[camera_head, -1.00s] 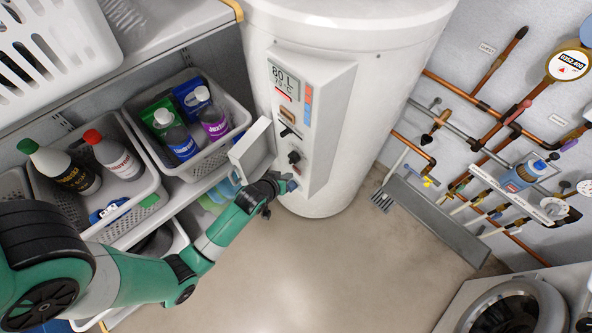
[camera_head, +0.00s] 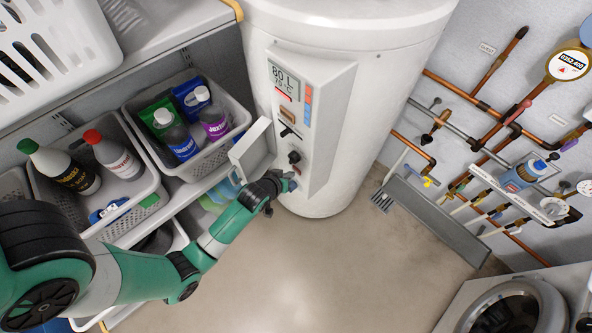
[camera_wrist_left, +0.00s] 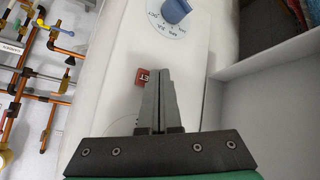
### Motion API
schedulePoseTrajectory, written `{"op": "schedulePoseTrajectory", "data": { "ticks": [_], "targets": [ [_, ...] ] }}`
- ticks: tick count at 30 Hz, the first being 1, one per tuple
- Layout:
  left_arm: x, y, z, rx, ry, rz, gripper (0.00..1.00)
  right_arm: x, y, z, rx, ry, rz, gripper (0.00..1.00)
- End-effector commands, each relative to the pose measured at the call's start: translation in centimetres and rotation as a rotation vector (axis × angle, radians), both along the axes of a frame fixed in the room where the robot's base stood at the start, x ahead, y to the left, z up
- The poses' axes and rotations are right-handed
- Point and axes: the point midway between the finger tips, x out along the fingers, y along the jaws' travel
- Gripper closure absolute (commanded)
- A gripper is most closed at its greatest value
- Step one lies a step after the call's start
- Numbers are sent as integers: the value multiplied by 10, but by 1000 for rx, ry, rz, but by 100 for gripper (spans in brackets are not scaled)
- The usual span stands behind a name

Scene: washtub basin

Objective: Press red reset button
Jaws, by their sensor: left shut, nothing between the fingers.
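The red reset button (camera_wrist_left: 142,76) shows in the left wrist view as a small red square with white lettering, on the white control panel. It lies just left of my left gripper's fingertips (camera_wrist_left: 161,70), which hide part of it. My left gripper (camera_head: 292,182) is shut and empty, at the lower part of the control panel (camera_head: 328,110) on the white boiler (camera_head: 385,60). I cannot tell whether the fingertips touch the panel. In the head view the button is not visible. My right gripper is not in view.
A blue knob (camera_wrist_left: 175,11) with a dial is beyond the fingertips. A white flap (camera_head: 250,148) stands open left of the panel, near my arm. Shelves with bottle baskets (camera_head: 150,215) are at left. Copper pipes (camera_head: 470,140) line the right wall. The floor (camera_head: 330,270) is clear.

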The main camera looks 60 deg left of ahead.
Motion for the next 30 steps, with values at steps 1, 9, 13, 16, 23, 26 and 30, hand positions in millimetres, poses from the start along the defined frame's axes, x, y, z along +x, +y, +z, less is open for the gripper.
{"op": "schedulePoseTrajectory", "data": {
  "ticks": [1, 9, 13, 16, 23, 26, 30],
  "targets": [
    [0, 0, 0, 0, 0, 0, 100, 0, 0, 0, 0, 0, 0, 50],
    [3, 1, 0, 0, 0, 0, 100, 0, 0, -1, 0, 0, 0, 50],
    [5, 1, 0, 0, 0, 0, 100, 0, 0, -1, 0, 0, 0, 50],
    [6, 2, 0, 0, 0, 0, 100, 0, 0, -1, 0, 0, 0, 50],
    [8, 2, 0, 0, 0, 0, 100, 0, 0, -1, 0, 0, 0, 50],
    [8, 2, 0, 1, -1, 0, 100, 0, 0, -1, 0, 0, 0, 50],
    [8, 2, 0, 1, -1, 0, 100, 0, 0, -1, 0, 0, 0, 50]
  ]
}}
